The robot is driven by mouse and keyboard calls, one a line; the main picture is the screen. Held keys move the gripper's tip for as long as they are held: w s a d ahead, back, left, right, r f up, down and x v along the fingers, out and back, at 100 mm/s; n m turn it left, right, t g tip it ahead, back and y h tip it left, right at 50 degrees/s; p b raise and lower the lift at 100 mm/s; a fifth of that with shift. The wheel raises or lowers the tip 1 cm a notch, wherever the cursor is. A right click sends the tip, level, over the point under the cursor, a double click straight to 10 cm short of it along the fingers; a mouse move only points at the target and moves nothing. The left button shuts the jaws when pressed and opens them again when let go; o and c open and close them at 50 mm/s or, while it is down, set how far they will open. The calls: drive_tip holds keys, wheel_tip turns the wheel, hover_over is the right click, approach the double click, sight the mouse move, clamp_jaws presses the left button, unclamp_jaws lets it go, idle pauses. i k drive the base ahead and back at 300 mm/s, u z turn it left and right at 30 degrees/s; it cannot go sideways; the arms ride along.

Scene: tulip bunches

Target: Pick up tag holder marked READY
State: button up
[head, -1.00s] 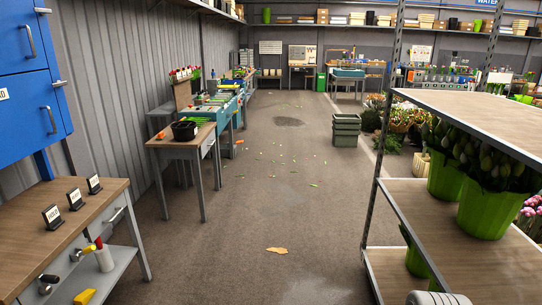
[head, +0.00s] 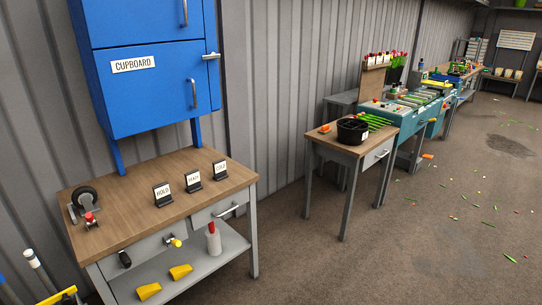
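Three small black tag holders with white cards stand in a slanting row on the wooden top of a workbench (head: 135,184) in the head view. The left tag holder (head: 163,194) reads HOLD. The middle tag holder (head: 193,181) has small, blurred lettering that looks like READY. The right tag holder (head: 220,171) has a short word that I cannot read surely. All three are upright and apart from each other, with nothing in front of them. My gripper is not in view.
A blue cupboard (head: 155,92) hangs above the bench's back. A black tape-dispenser-like item (head: 86,200) sits at the bench's left. The lower shelf (head: 205,262) holds yellow pieces and a red-topped bottle. A side table (head: 330,139) bears a black basket. Open floor lies right of the bench.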

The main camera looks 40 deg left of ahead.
sight(192, 181)
drive_tip(key=u, duration=0.55)
drive_tip(key=i, duration=0.95)
drive_tip(key=u, duration=1.95)
drive_tip(key=i, duration=1)
drive_tip(key=u, duration=0.75)
drive_tip(key=i, duration=0.65)
